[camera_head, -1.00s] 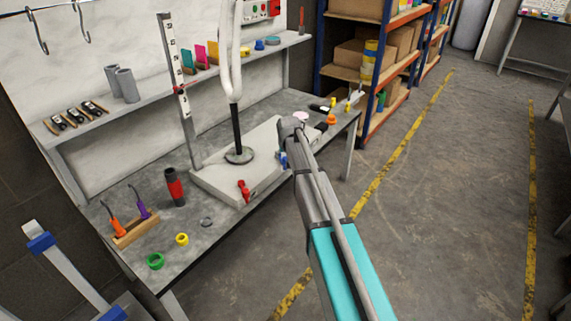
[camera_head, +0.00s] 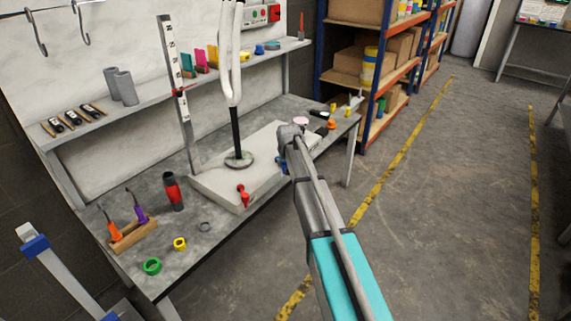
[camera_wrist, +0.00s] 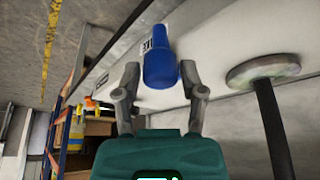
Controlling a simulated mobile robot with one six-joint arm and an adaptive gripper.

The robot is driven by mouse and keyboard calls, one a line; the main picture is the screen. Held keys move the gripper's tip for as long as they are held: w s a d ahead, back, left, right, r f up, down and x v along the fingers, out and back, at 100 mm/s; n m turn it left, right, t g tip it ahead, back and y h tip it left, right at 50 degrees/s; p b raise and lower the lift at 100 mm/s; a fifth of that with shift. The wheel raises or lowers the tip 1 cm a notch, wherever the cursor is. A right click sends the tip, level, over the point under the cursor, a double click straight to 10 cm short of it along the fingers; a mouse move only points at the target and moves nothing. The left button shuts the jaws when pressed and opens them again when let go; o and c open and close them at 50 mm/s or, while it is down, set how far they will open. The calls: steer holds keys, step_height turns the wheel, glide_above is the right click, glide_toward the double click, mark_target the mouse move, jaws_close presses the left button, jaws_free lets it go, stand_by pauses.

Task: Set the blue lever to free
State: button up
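The blue lever (camera_wrist: 160,65) sits on the side of a pale box-shaped base (camera_wrist: 215,50) on the workbench. In the wrist view it stands between the two fingers of my gripper (camera_wrist: 160,72), with a small gap showing on each side. My gripper is open around it. In the head view only a bit of the blue lever (camera_head: 284,166) shows beside my arm, which hides the rest. A red lever (camera_head: 243,196) is on the same base, to the left.
A dark post with a white hose (camera_head: 236,135) stands on the base. The workbench (camera_head: 185,215) also holds a red-black cylinder (camera_head: 173,190), a wooden tool holder (camera_head: 134,236) and several rings. Shelving (camera_head: 365,75) stands behind, and the floor to the right is clear.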

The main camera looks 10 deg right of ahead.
jaws_close()
steer(key=shift+a, duration=0.2)
